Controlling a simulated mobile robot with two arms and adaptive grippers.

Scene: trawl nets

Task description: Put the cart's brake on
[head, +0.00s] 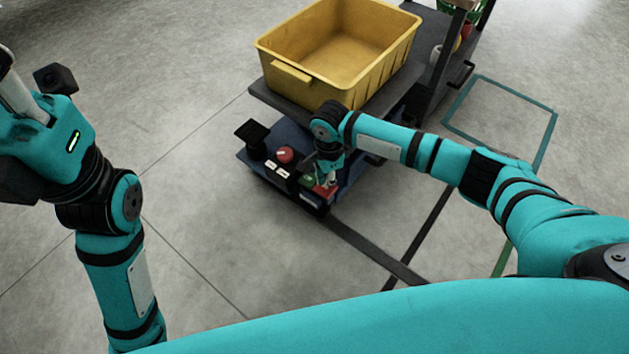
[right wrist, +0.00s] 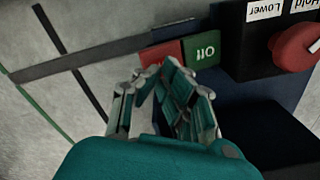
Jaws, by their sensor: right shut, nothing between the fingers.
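The cart's blue base (head: 262,135) stands in the middle of the head view. On its front corner sit a green block (head: 308,180) and a red block (head: 326,191), side by side. In the right wrist view the green block (right wrist: 202,49) has white lettering, and the red block (right wrist: 165,53) is partly hidden by my fingers. My right gripper (head: 328,180) is shut and empty, its fingertips (right wrist: 158,75) right at these blocks; I cannot tell if they touch. A red knob (right wrist: 297,45) sits beside labels "Lower" and "Hold". My left arm shows at the left, but its fingers do not.
A yellow bin (head: 285,47) stands on the cart's dark upper deck (head: 270,95). A black pedal-like plate (head: 251,132) sticks out at the cart's left corner. A dark shelf cart (head: 440,75) stands behind right. Teal floor marking (head: 545,140) lies right. Open floor is at left.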

